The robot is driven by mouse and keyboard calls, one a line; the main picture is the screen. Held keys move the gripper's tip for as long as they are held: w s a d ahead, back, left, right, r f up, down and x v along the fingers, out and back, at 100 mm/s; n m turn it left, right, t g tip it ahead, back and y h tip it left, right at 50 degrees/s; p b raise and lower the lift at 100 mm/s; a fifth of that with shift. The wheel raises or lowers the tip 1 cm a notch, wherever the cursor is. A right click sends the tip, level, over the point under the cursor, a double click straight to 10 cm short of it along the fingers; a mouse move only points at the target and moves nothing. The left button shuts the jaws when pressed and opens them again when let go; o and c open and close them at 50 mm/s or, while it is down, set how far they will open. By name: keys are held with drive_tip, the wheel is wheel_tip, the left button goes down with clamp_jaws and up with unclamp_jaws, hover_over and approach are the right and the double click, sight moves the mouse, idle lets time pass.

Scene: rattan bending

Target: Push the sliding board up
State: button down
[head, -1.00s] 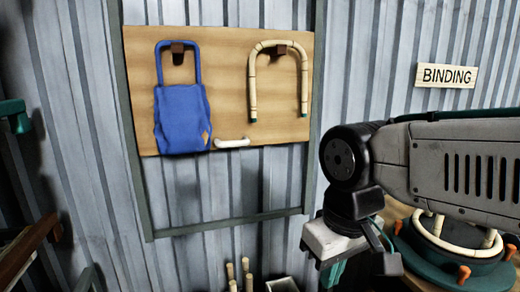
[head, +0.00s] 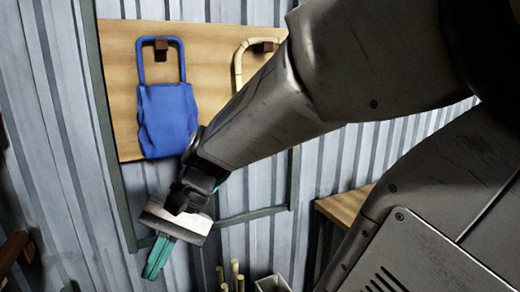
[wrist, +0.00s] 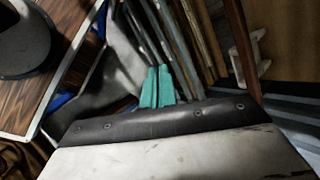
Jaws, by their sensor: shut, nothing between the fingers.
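The sliding board (head: 122,105) is a light wooden panel in the upper part of a grey-green upright frame (head: 113,190) on the wall, in the head view. A blue bag (head: 167,120) hangs from a peg at its left. A bent rattan hoop (head: 239,62) hangs at its right, mostly hidden by my arm. My gripper (head: 155,266) has teal fingers, shut and empty. In the head view it is below the board's lower left, near the frame's bottom bar; I cannot tell its distance from the wall. The shut fingers also show in the wrist view (wrist: 157,88).
Several rattan sticks (head: 234,274) and a pale box (head: 271,284) stand below the frame. A wooden table edge (head: 345,205) is at right, partly behind my arm. The wrist view shows a dark wood-grained surface (wrist: 35,85) at left.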

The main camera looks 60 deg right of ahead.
drive_tip(key=w+d+r+m+t+y, duration=0.2)
drive_tip(key=w+d+m+t+y, duration=0.1)
drive_tip(key=w+d+m+t, duration=0.75)
drive_tip(key=w+d+m+t+h, duration=0.3)
drive_tip(key=d+m+t+h, duration=0.45)
drive_tip(key=d, duration=1.05)
drive_tip(key=s+d+f+m+g+h, duration=0.1)
drive_tip(key=s+d+f+m+h, duration=0.1)
drive_tip(key=s+d+m+h, duration=0.45)
drive_tip(key=s+d+f+m+h, duration=0.2)
drive_tip(key=d+m+h, duration=0.15)
drive_tip(key=d, duration=0.55)
drive_tip(key=s+d+f+m+g+h, duration=0.1)
drive_tip(key=s+d+f+m+h, duration=0.1)
drive_tip(key=s+d+m+h, duration=0.45)
drive_tip(key=w+d+r+y, duration=0.2)
drive_tip(key=w+d+r, duration=0.4)
drive_tip(key=w, duration=0.4)
drive_tip(key=shift+w+d+r, duration=0.15)
drive_tip(key=shift+d+r, duration=0.1)
drive_tip(key=shift+d, duration=0.05)
drive_tip(key=shift+r+n, duration=0.1)
drive_tip(key=shift+n, duration=0.15)
